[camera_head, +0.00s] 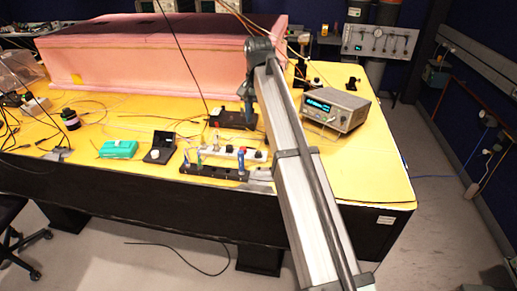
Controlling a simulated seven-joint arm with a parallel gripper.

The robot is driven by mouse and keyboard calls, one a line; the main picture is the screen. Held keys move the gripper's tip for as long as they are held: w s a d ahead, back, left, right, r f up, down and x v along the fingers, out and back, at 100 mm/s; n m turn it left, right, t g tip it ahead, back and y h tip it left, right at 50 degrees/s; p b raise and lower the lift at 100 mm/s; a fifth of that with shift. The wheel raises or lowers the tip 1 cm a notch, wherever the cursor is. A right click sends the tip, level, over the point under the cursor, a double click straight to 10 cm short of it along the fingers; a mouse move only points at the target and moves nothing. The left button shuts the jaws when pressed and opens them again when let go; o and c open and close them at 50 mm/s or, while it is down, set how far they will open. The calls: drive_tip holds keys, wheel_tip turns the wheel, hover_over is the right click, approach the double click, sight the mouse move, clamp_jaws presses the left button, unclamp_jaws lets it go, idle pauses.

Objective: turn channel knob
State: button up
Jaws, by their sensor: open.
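A grey bench instrument (336,109) with a lit blue display stands on the yellow table, right of my arm. Its front panel faces the camera and carries small controls. I cannot tell which of them is the channel knob. My arm reaches up from the lower right across the table. My gripper (249,106) hangs from its far end, pointing down, left of the instrument and apart from it. It looks small and dark, and I see nothing held in it. Its jaws are open.
A black box (234,119) lies below my gripper. A white power strip (229,153), a dark rack (213,172) with coloured handles, a green box (118,149) and an open black case (160,149) lie in front. A pink foam enclosure (140,68) stands behind. Cables cross the table.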

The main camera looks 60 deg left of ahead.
sight(259, 152)
wheel_tip(259, 152, down, 13)
drive_tip(key=shift+r, duration=0.1)
idle(0.4)
clamp_jaws()
idle(0.4)
